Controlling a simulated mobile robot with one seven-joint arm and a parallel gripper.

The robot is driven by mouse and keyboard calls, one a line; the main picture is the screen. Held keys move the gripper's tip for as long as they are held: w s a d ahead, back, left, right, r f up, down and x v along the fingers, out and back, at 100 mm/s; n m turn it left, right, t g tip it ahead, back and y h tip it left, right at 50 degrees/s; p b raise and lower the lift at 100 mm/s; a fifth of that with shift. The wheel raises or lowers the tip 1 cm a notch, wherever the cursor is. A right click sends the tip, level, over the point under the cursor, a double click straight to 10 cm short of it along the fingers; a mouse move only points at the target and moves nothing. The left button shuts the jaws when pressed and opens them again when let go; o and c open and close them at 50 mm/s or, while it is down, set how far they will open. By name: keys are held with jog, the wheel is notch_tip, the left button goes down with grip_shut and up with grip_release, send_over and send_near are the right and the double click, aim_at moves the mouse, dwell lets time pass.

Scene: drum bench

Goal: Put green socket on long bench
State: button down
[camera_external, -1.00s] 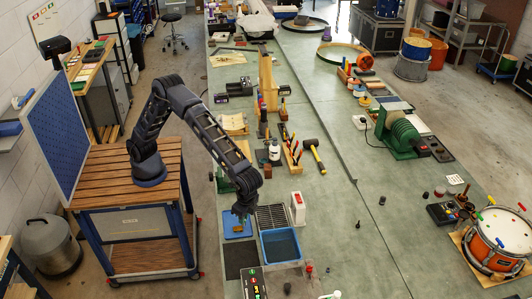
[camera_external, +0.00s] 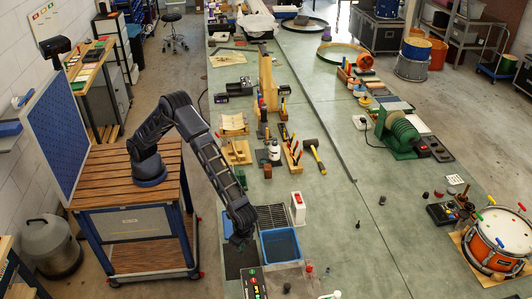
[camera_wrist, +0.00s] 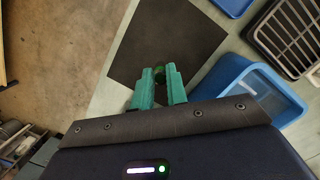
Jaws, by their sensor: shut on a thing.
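My gripper (camera_wrist: 159,90) shows in the wrist view with its two teal fingers shut on the green socket (camera_wrist: 159,74), a small dark green piece between the tips. Beneath and beyond it is a dark mat (camera_wrist: 170,35) lying on the pale green long bench (camera_wrist: 111,93). I cannot tell the exact height of the socket above the bench. In the external view my gripper (camera_external: 237,243) is low over the near left end of the long bench (camera_external: 345,225), at the dark mat (camera_external: 234,268). The socket is not discernible there.
A blue bin (camera_external: 280,245) and a slatted grey rack (camera_external: 272,217) stand just right of my gripper. A blue tray (camera_wrist: 233,4) lies beyond the mat. A panel with coloured buttons (camera_external: 253,284) is at the near side. The bench's left edge is close; its middle right is clear.

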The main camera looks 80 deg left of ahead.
aim_at(242, 252)
jog(key=shift+f, duration=2.6)
jog(key=shift+f, duration=0.15)
jog(key=c, duration=1.4)
grip_release()
notch_tip(242, 252, up, 12)
jog(key=w+d, duration=0.1)
jog(key=shift+w, duration=0.15)
